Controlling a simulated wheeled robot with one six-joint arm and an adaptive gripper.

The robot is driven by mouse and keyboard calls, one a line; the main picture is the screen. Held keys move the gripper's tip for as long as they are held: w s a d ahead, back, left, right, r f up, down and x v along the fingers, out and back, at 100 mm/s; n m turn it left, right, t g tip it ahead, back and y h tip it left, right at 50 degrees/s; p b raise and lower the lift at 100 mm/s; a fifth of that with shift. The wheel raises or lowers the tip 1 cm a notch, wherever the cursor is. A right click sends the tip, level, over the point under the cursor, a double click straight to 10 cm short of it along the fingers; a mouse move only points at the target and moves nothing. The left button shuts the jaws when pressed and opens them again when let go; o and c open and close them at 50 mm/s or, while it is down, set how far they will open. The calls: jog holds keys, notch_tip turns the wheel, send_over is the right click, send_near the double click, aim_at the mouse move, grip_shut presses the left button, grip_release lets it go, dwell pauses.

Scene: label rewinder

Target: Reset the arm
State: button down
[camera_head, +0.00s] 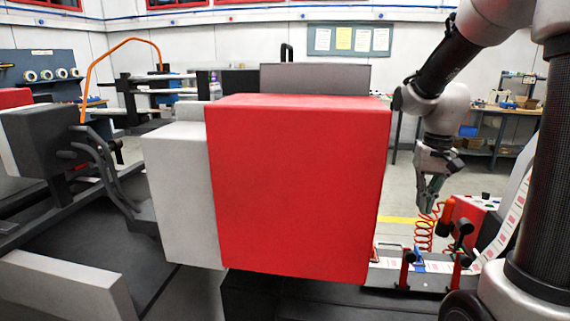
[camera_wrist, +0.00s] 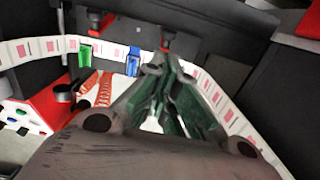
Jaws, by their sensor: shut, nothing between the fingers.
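My gripper (camera_head: 427,208) hangs from my arm at the right of the head view, pointing down, to the right of the big red machine housing (camera_head: 298,185). Its fingers are shut and empty. In the wrist view my gripper (camera_wrist: 168,75) reaches up the middle, over the label web (camera_wrist: 110,55). The web carries white labels with pink prints and runs past a green clip (camera_wrist: 85,56) and a blue clip (camera_wrist: 132,62).
A red box (camera_wrist: 48,112) with coloured buttons and orange coiled hoses (camera_wrist: 104,90) lie left in the wrist view. Red upright posts (camera_head: 406,268) stand below my gripper in the head view. A workbench (camera_head: 505,118) stands behind. Open floor shows between.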

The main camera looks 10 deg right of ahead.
jog(key=s+a+r+n+t, duration=0.1)
jog(key=s+a+r+t, duration=0.1)
jog(key=s+r, duration=0.2)
jog(key=s+a+r+n+t, duration=0.2)
jog(key=s+r, duration=0.2)
jog(key=s, duration=0.7)
jog(key=shift+s+r+n+t, duration=0.15)
jog(key=shift+n+t, duration=0.15)
jog(key=shift+t, duration=0.1)
